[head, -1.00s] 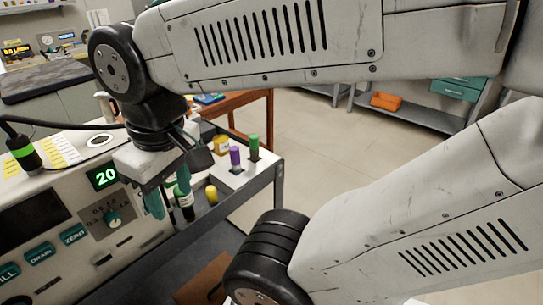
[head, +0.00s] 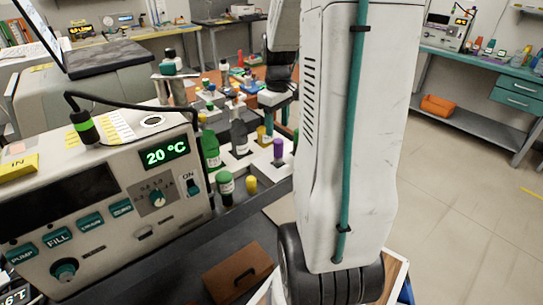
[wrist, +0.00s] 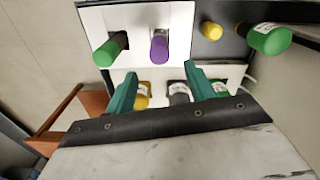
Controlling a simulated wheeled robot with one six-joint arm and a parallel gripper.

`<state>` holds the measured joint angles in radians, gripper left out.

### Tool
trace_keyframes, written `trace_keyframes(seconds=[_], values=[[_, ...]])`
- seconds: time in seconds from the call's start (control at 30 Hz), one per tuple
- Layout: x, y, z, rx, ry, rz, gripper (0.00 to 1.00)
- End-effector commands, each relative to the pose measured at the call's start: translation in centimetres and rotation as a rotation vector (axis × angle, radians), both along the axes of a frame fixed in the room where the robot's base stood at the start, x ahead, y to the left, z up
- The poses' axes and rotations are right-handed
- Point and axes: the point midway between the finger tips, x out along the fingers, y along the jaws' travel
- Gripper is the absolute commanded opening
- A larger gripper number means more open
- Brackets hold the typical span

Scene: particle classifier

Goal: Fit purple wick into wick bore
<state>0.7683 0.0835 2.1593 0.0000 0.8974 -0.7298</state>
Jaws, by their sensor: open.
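The purple wick (wrist: 159,46) stands on a white block (wrist: 135,14) in the wrist view, beside a dark green cylinder (wrist: 110,50). In the head view the purple wick (head: 278,150) stands right of the machine, next to my arm. My gripper (wrist: 163,85) has its teal fingers spread and empty. In the wrist picture they lie just below the purple wick, apart from it.
The machine (head: 160,185) has a 20 °C display. Green bottles (head: 211,150), a grey bottle (head: 239,135) and a yellow-capped vial (head: 251,185) stand close to the purple wick. A black cable (head: 130,105) arches over the machine's top. Open floor (head: 450,190) lies to the right.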

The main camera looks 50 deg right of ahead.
Motion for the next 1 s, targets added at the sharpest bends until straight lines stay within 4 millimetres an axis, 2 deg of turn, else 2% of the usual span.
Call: trace_keyframes(seconds=[0.57, 0.87, 0.93, 1.0], values=[[-0.6, 0.0, -7.2, 0.003, 0.003, 0.0, 0.54], [-0.6, 0.0, -7.8, 0.001, 0.001, 0.0, 0.54], [-0.6, 0.0, -7.8, 0.001, 0.001, -0.001, 0.4], [-0.6, 0.0, -7.8, 0.001, 0.001, -0.001, 0.21]])
